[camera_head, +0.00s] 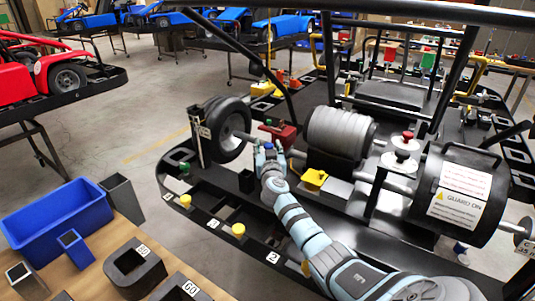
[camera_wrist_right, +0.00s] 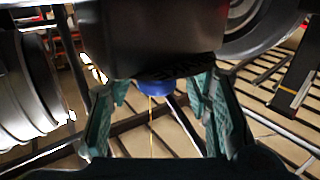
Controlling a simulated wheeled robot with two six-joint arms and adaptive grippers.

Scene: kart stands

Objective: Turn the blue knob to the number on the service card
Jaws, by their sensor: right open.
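The blue knob (camera_wrist_right: 155,88) shows in the right wrist view under a dark box-like housing (camera_wrist_right: 150,38), between and slightly beyond my open fingers. In the head view a small blue spot, likely the knob (camera_head: 268,146), shows at the fingertips. My right gripper (camera_head: 268,152) reaches in between the wheel and the grey drum; it also shows in the right wrist view (camera_wrist_right: 158,92). Its fingers stand apart on either side of the knob; contact cannot be told. The knob's number marks are not readable. I cannot make out which sign is the service card. My left gripper is not in view.
A black tire (camera_head: 222,130) stands left of my gripper and a ribbed grey drum (camera_head: 338,133) right of it. A yellow block (camera_head: 314,180) is close to my wrist. A "GUARD ON" cylinder (camera_head: 460,193) is at right. A blue bin (camera_head: 55,222) stands at lower left.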

